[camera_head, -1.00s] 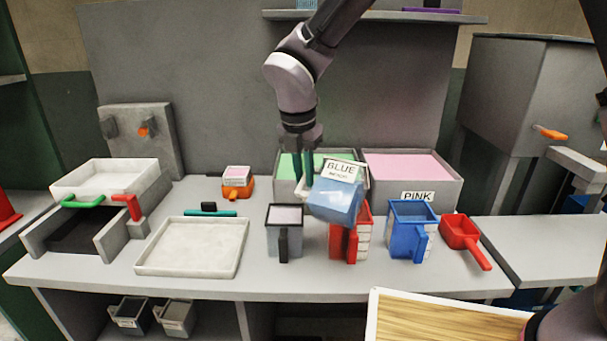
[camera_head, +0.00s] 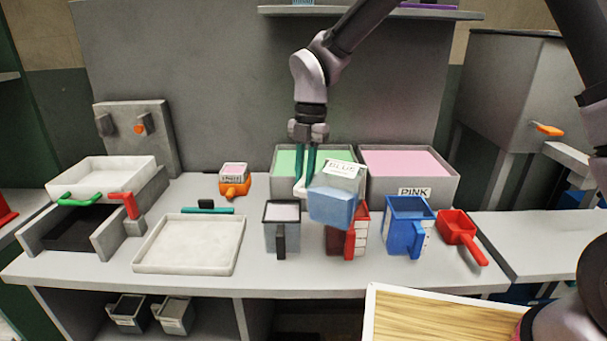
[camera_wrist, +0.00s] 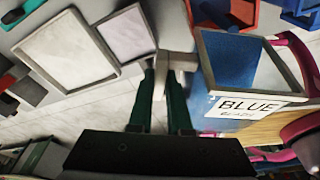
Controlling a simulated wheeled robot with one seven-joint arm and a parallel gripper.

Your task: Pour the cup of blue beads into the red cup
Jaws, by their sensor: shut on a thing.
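The cup of blue beads (camera_head: 334,206) is a clear cup with a white "BLUE" label and blue in its lower part. It is held in the air over the red cup and looks close to upright. My gripper (camera_head: 303,183) is shut on its pale handle at the cup's left side. The wrist view shows my gripper's green fingers (camera_wrist: 163,88) on the handle, and blue inside the cup (camera_wrist: 204,50). The red cup (camera_head: 362,217) stands on the table below, with its red handle facing front. The held cup hides much of its mouth and inside.
A grey cup (camera_head: 270,238) stands left of the red cup and a blue cup (camera_head: 396,236) right of it. A red scoop (camera_head: 461,228) lies farther right. Green and pink bins (camera_head: 445,188) stand behind. A pale tray (camera_head: 147,264) lies at left.

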